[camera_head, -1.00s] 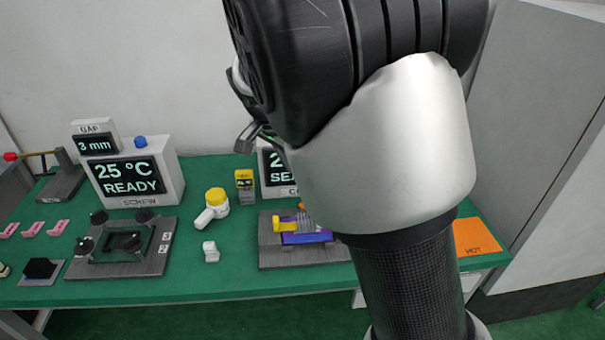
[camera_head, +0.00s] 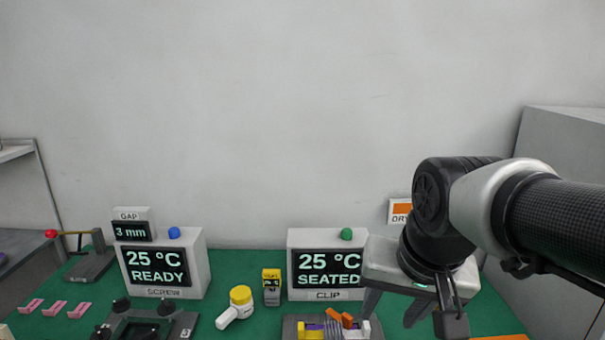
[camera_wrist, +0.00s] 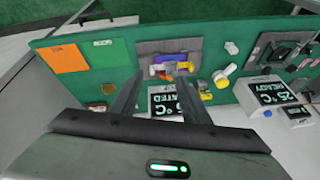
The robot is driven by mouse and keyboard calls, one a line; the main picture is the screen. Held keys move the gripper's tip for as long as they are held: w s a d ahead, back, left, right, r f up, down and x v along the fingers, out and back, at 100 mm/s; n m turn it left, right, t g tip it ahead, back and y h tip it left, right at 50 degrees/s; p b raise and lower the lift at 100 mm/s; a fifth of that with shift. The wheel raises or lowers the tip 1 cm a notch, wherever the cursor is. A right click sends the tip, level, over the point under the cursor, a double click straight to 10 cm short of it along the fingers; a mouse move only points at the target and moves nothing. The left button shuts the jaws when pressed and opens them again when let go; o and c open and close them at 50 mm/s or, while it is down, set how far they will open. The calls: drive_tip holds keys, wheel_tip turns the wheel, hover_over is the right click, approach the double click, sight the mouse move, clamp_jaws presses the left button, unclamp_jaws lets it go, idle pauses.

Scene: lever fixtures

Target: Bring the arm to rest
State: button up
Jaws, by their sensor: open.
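My gripper (camera_head: 393,308) is on the right side of the head view, pointing down, with its two fingers apart and nothing between them. It hangs just right of the clip fixture (camera_head: 335,326) with its orange, yellow and purple parts. In the wrist view the open fingers (camera_wrist: 157,82) point towards that fixture, which also shows there (camera_wrist: 172,64); I cannot tell the exact distance, and no contact shows. My forearm reaches in from the right edge.
The CLIP display (camera_head: 330,268) reads 25 °C SEATED; the SCREW display (camera_head: 158,267) reads 25 °C READY. A grey cabinet (camera_head: 560,150) stands at right. The wall space above is free.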

drive_tip(key=s+d+n+t, duration=0.1)
drive_tip(key=s+n, duration=0.2)
drive_tip(key=s, duration=0.3)
wheel_tip(320, 180, up, 12)
drive_tip(key=p, duration=1.2)
drive_tip(key=shift+w, duration=0.15)
